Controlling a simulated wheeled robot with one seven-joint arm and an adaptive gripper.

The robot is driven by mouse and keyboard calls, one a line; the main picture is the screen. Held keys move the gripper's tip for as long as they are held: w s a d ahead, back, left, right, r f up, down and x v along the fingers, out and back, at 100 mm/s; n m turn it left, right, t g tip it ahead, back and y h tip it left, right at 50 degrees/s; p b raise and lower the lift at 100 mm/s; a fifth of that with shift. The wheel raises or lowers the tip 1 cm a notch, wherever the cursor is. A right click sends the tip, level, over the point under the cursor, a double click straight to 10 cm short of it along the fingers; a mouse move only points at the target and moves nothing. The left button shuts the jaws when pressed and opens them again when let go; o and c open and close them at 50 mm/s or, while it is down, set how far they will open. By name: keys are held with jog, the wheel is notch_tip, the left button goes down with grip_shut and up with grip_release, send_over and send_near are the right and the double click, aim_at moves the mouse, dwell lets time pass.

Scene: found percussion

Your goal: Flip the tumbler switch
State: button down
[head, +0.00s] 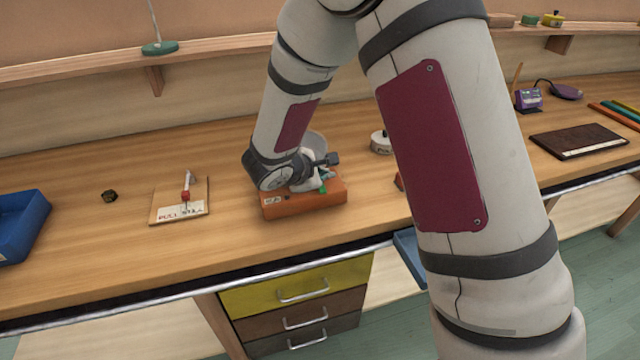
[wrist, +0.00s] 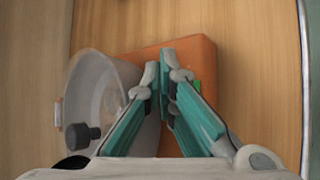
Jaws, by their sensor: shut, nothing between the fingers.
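An orange box (head: 290,207) with a small white label stands on the wooden bench, below my gripper (head: 323,181). It also fills the middle of the wrist view (wrist: 195,55). A small green part (head: 323,190) shows on the box's top, and in the wrist view it is just right of the fingers (wrist: 197,86). My gripper's teal fingers (wrist: 160,68) are shut and empty, with their tips over the box. I cannot tell whether they touch it. The fingers hide part of the top, and no switch lever shows clearly there.
A grey tub (wrist: 92,90) stands close left of my fingers in the wrist view. A labelled wooden board with a red-and-white upright part (head: 186,190) lies left of the box. A blue tray (head: 22,225) is at the far left. The bench between board and box is clear.

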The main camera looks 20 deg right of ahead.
aim_at(324, 190)
jog(key=shift+w+f+b, duration=0.1)
jog(key=shift+f+b, duration=0.3)
jog(key=shift+b, duration=0.1)
jog(key=shift+f+b, duration=0.3)
jog(key=shift+b, duration=0.05)
dwell(0.7)
jog(key=shift+r, duration=0.1)
jog(key=shift+r+p, duration=0.35)
jog(key=shift+r, duration=0.3)
jog(key=shift+s+r+p, duration=0.25)
jog(key=shift+r+p, duration=0.4)
jog(key=shift+r, duration=0.6)
jog(key=shift+s+r+p, duration=0.25)
jog(key=shift+r+p, duration=0.35)
jog(key=shift+r, duration=0.6)
